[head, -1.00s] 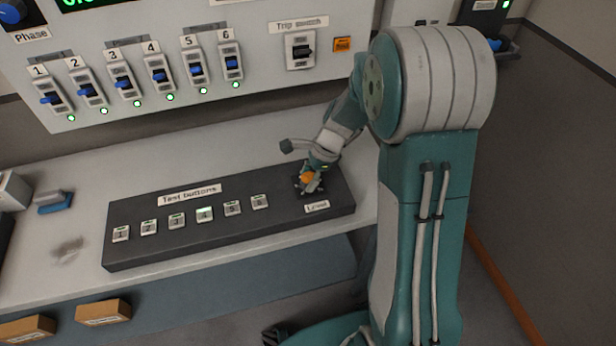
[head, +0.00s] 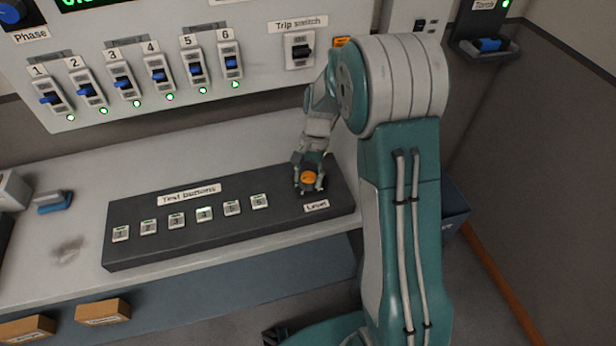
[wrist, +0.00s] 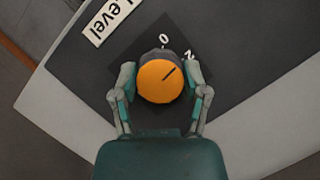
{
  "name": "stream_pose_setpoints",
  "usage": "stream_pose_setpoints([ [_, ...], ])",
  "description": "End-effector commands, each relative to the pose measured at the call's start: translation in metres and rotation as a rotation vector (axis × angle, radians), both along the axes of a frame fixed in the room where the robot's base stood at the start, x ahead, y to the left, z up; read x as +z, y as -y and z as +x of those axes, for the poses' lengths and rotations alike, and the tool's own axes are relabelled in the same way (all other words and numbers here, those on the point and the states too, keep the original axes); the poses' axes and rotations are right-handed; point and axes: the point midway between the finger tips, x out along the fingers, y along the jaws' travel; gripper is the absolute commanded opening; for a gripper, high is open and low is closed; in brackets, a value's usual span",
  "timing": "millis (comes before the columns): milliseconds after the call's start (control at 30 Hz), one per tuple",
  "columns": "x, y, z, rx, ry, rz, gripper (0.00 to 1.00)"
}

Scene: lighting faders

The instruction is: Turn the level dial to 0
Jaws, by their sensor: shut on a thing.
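The level dial (head: 309,178) has an orange cap and stands at the right end of the dark button panel, behind its "Level" label (head: 316,205). In the wrist view the dial (wrist: 158,84) carries a dark pointer line, which points to the upper right, between the printed 0 (wrist: 164,39) and 2 (wrist: 189,55). My gripper (head: 309,184) is over the dial from above. In the wrist view my gripper (wrist: 160,88) has one finger on each side of the dial, shut on it. Other scale marks are hidden or out of view.
Several test buttons (head: 204,213) line the dark panel (head: 230,236) left of the dial. Several blue faders (head: 122,83) and the trip switch (head: 299,51) are on the wall panel behind. A blue-topped block (head: 54,201) lies on the bench at left.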

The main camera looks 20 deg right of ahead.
Motion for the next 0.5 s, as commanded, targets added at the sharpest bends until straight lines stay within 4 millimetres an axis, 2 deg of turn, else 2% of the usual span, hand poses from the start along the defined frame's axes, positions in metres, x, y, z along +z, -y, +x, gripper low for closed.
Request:
stream_pose_setpoints([
  [500, -0.0005, -0.0007, 0.0027, 0.458, 0.009, -0.001, 0.11],
])
